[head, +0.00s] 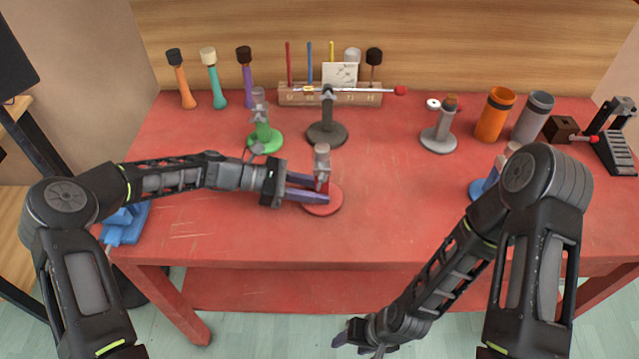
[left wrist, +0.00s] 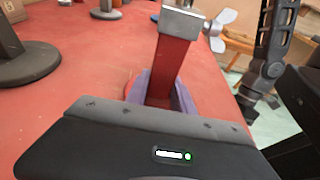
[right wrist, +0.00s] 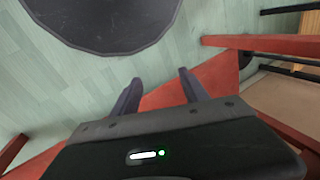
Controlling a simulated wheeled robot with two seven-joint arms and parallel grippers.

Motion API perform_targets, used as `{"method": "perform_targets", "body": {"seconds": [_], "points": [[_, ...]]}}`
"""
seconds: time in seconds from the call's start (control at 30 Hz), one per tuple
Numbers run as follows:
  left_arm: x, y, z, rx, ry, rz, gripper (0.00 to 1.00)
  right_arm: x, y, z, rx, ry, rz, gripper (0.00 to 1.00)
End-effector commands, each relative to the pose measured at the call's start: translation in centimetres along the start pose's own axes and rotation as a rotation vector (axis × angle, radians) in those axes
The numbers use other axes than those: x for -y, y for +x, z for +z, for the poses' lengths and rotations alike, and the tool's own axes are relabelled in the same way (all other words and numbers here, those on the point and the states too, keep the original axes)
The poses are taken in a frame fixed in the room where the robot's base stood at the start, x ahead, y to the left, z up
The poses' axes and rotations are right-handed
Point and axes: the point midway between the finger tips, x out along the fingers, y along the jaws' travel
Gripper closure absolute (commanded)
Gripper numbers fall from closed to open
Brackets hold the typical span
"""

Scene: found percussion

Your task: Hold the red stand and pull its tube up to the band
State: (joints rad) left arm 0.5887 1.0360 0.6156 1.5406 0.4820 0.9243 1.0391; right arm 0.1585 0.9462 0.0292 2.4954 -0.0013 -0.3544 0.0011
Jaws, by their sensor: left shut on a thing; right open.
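The red stand (head: 323,204) has a round red base and stands upright on the red table, in the middle near the front. Its red post (left wrist: 172,70) carries a grey collar (left wrist: 184,20) with a wing screw (left wrist: 218,30) at the top. My left gripper (head: 318,189) is shut on the red post, low down above the base, with one finger on each side. No raised tube or band can be made out on the post. My right gripper (head: 350,338) is open and empty, below and in front of the table edge; it also shows in the right wrist view (right wrist: 160,85).
A green stand (head: 265,143), a black stand (head: 327,130) and a grey stand (head: 440,138) stand behind. A blue stand (head: 483,188) is to the right, partly behind my right arm. A rack (head: 300,96) with mallets is at the back. Table between red and blue stands is clear.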

Motion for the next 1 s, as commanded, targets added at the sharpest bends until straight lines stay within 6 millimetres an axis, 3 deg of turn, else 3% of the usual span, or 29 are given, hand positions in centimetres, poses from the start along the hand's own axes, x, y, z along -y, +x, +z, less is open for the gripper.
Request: {"method": "perform_targets", "body": {"seconds": [0.67, 0.77, 0.87, 1.0], "points": [[0.0, 0.0, 0.0, 0.0, 0.0, 0.0, 0.94, -0.2, -0.2, 0.1, 0.052, 0.038, 0.007, 0.51], [0.0, 0.0, 0.0, 0.0, 0.0, 0.0, 0.94, 0.0, -0.6, 0.8, 0.128, 0.147, -0.007, 0.51], [0.0, 0.0, 0.0, 0.0, 0.0, 0.0, 0.94, 1.0, -1.7, 2.3, 0.249, 0.365, -0.05, 0.51], [0.0, 0.0, 0.0, 0.0, 0.0, 0.0, 0.94, 4.5, -5.0, 3.4, 0.47, 0.742, -0.169, 0.51]]}}
